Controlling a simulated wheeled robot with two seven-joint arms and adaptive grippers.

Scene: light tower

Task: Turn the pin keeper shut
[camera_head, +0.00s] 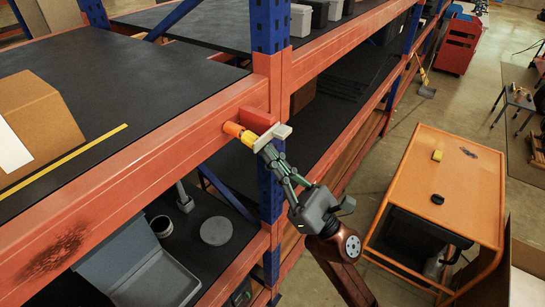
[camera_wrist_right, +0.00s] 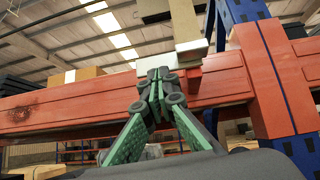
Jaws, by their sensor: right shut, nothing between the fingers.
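At the upright end of the orange shelf beam there is a fitting with an orange round piece (camera_head: 232,129), a yellow collar (camera_head: 247,138), a red block (camera_head: 257,119) and a pale flat bar (camera_head: 281,131). The pale bar looks like the pin keeper, but I cannot tell for sure. My right gripper (camera_head: 266,151) is shut and empty, its fingertips right at the bar's lower side. In the right wrist view the shut fingertips (camera_wrist_right: 158,76) overlap a pale block (camera_wrist_right: 150,64) in front of the beam; contact is unclear. My left gripper is out of view.
The orange beam (camera_head: 130,165) and blue upright (camera_head: 270,190) stand close to my right gripper. A cardboard box (camera_head: 40,115) sits on the upper shelf. A grey bin (camera_head: 135,270) is below. An orange cart (camera_head: 450,185) stands on the floor at right.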

